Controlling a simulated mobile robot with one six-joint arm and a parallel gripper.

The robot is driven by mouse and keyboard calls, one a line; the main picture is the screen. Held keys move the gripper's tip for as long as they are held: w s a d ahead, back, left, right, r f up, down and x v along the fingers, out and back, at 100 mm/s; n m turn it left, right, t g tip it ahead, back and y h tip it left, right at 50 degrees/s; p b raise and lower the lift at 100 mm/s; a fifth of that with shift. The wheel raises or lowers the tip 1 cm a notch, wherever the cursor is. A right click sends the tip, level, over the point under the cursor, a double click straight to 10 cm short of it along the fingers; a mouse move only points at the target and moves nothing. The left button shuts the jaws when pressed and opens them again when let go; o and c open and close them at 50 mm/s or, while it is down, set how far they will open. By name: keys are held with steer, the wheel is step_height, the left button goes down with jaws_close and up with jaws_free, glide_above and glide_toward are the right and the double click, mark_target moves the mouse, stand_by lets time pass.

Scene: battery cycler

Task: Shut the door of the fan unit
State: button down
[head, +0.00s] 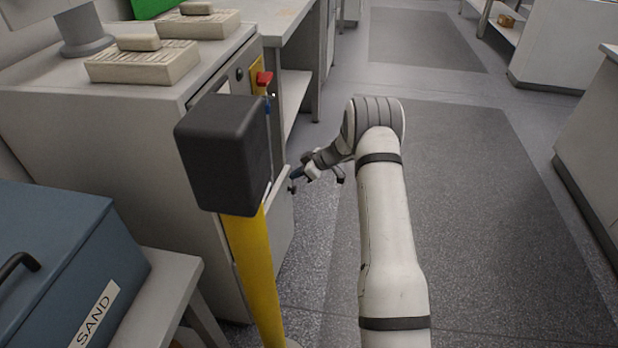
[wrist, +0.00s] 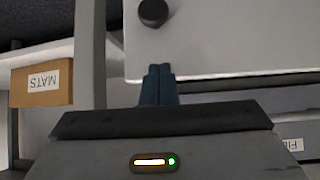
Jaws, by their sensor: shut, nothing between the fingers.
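The pale cabinet (head: 130,140) at the left, seemingly the fan unit, has a white panel (head: 281,225) low on its front, which looks like its door. The black box on the post hides part of this front, and I cannot tell how far the door stands open. In the wrist view a white panel (wrist: 225,40) with a round dark knob (wrist: 153,13) fills the top right. My gripper (head: 296,173) is beside the panel's upper edge. Its blue fingertips (wrist: 158,70) are together and empty, over the panel's lower edge in the wrist view. I cannot tell whether they touch it.
A yellow post (head: 252,265) with a black box (head: 225,155) stands close before the cabinet. A red handle (head: 264,78) sits higher on its front. A blue SAND box (head: 60,260) is at lower left. A MATS box (wrist: 42,85) shows in the wrist view. The aisle floor (head: 490,220) is clear.

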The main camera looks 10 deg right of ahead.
steer(key=shift+w+a, duration=0.15)
steer(key=shift+a, duration=0.1)
